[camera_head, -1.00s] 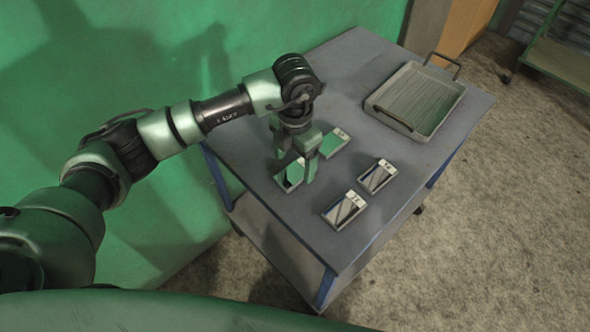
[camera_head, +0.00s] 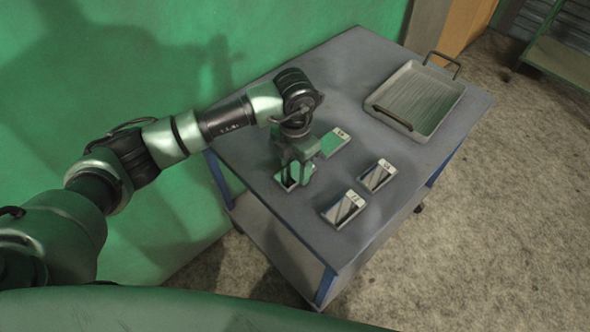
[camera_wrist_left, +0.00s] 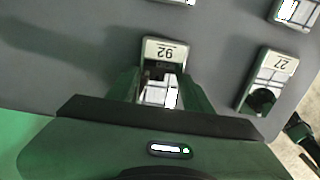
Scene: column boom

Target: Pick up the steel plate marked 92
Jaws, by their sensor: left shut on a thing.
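The steel plate marked 92 (camera_wrist_left: 164,52) lies flat on the table, its label upside down in the left wrist view. In the head view this plate (camera_head: 284,178) is partly hidden by my left gripper (camera_head: 297,176). The gripper points down, and its two fingers are shut on the plate's sides. In the wrist view the fingers of my left gripper (camera_wrist_left: 168,92) stand either side of the plate, which still appears to rest on the table.
Three similar plates lie close by: one behind (camera_head: 334,142), one at right (camera_head: 377,175) and one in front (camera_head: 343,208). A plate marked 27 (camera_wrist_left: 278,62) shows in the wrist view. A grey handled tray (camera_head: 452,92) sits at the table's far right. A green wall stands at left.

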